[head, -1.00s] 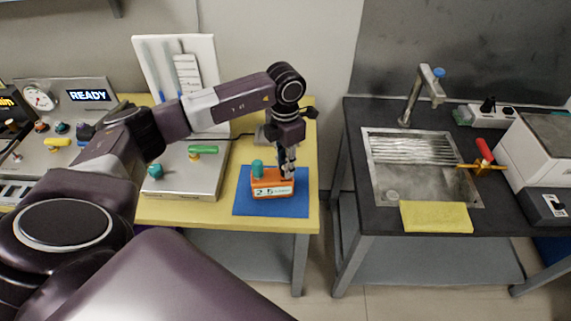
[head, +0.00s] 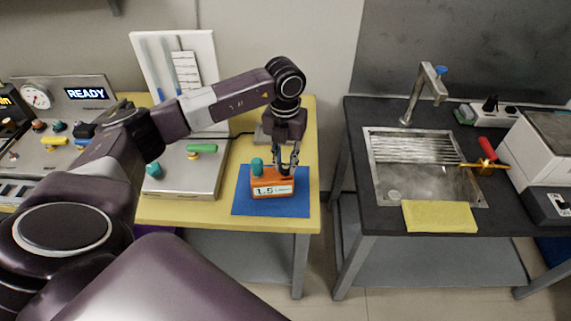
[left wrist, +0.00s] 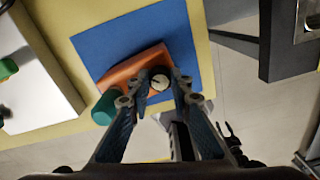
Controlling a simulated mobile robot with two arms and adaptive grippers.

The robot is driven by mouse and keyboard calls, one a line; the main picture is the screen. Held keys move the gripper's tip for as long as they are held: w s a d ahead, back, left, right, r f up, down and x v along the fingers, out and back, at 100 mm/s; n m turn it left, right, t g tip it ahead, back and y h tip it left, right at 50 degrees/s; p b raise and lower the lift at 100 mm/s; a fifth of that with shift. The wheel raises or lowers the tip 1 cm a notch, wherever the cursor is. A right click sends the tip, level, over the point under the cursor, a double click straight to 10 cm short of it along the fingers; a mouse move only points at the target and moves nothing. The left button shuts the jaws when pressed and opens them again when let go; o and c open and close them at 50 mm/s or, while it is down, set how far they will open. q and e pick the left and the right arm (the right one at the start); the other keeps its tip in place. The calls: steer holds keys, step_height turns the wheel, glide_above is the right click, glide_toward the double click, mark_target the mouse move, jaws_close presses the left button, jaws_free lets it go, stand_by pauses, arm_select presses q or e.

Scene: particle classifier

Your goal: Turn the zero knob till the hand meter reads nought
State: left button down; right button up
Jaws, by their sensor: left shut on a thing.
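The orange hand meter (head: 272,181) stands on a blue mat (head: 243,204) on the yellow table, and its display reads 1.5. A green knob (head: 257,165) sits on its left part. My left gripper (head: 286,167) reaches down over the meter's right part. In the left wrist view its fingers (left wrist: 157,92) are shut around a pale round zero knob (left wrist: 159,83) with a dark mark on it. The orange meter body (left wrist: 135,69) and the green knob (left wrist: 105,107) show beside the fingers. My right gripper is not in view.
A grey panel with a green handle (head: 200,148) stands left of the mat. Further left is a console with a READY display (head: 86,94). To the right, across a gap, a black bench has a sink (head: 385,187) and a yellow cloth (head: 439,216).

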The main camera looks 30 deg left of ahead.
mark_target(285, 166)
arm_select(q)
steer(key=n, duration=0.4)
steer(key=shift+n, duration=2.2)
steer(key=c, duration=1.7)
jaws_free()
steer(key=shift+c, duration=0.2)
step_height(285, 166, up, 12)
